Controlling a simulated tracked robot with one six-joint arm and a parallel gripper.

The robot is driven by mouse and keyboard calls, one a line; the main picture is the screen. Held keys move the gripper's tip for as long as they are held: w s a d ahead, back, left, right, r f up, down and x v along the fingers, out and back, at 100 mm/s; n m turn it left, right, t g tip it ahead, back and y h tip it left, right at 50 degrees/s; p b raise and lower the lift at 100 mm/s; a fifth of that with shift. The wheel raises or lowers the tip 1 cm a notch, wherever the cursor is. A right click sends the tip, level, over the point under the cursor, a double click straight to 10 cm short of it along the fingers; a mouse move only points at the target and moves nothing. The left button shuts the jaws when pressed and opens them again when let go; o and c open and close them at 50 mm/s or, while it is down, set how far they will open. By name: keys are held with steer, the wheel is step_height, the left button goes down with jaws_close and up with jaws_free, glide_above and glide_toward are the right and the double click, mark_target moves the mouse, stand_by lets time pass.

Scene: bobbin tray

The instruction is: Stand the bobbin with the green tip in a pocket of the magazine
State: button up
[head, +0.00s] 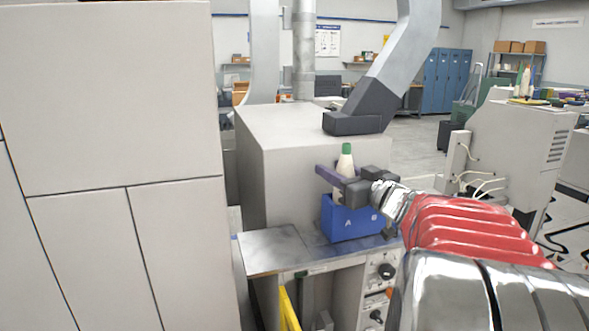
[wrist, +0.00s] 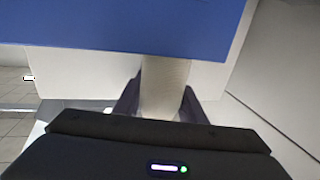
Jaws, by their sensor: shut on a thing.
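The bobbin (head: 345,161), cream and tapered with a green tip, stands upright in my gripper (head: 338,177). The gripper is shut on it, its purple fingers on either side of the cream body. The blue magazine (head: 347,222), marked A and B on its front, sits on the bench directly below. In the wrist view the bobbin (wrist: 165,88) is between the fingers (wrist: 162,95), and its far end is hidden by the blue magazine wall (wrist: 130,30). The pockets are hidden, and I cannot tell whether the bobbin's foot is inside one.
The magazine stands on a grey metal bench top (head: 275,250) with free room at its left. A grey machine housing (head: 290,160) rises behind it. A tall beige cabinet (head: 110,110) blocks the left. Another machine (head: 515,150), with bottle-like items on top, stands at right.

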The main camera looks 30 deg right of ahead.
stand_by(0.4)
steer(key=o, duration=1.3)
steer(key=shift+s, duration=0.1)
steer(key=s, duration=0.9)
steer(key=s+a, duration=0.1)
steer(key=s, duration=0.3)
steer(key=shift+s, duration=0.35)
steer(key=shift+w, duration=0.1)
